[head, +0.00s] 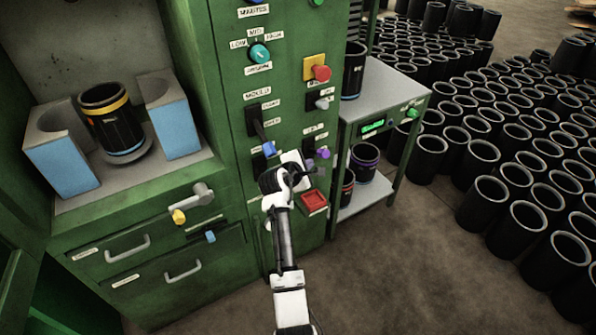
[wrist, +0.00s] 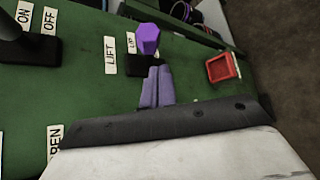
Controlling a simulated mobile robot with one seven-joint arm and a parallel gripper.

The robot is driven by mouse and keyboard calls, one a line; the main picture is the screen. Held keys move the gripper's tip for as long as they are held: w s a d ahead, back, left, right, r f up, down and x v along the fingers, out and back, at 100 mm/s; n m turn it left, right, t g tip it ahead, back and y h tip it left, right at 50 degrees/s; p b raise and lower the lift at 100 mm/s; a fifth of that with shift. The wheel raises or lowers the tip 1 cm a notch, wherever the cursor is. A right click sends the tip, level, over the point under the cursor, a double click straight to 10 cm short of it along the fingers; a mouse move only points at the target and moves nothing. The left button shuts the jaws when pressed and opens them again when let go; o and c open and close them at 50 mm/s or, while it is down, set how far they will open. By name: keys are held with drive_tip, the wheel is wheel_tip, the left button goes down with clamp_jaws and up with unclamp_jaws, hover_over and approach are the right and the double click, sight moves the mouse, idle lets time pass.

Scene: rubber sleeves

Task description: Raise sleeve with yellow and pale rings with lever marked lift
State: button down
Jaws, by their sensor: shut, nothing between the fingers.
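The black sleeve (head: 110,120) with a yellow ring near its top and a pale ring at its base stands upright on a round plate in the machine's recess, between two blue blocks. The lift lever has a purple knob (head: 322,153); the knob (wrist: 148,38) shows in the wrist view beside the labels LIFT and UP. My gripper (head: 308,168) is at the panel, close to that lever. In the wrist view its two fingers (wrist: 155,88) are together and empty, tips just short of the knob. I cannot tell whether they touch it.
A blue-tipped lever (head: 267,147) is left of my gripper. A red square button (head: 314,202) is below and a red knob (head: 321,73) above. A side table (head: 385,85) stands right of the panel. Many black sleeves (head: 490,190) cover the floor at right.

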drive_tip(key=b+v, duration=0.1)
drive_tip(key=v, duration=0.7)
drive_tip(key=shift+f, duration=0.1)
